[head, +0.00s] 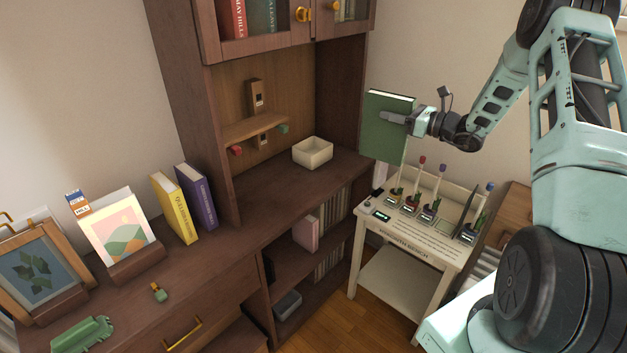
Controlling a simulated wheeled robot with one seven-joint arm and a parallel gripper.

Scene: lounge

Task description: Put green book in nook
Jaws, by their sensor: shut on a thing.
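The green book (383,137) is upright in the air, in front of the right side of the dark wooden cabinet and above the small pale bench. My gripper (393,118) reaches it from the right and is shut on its right part. White page edges show along the book's top. The cabinet has an open nook (332,159) with a wooden back, above the counter and below the glass doors. The nook holds a small shelf (255,127) and a cream box (312,152). The book hides part of the wall behind it.
A yellow book (174,208) and a purple book (197,196) stand on the counter left of the nook. Picture frames and a green object (82,334) sit further left. The pale bench (408,235) with several potted plants stands below the held book. Lower shelves hold books.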

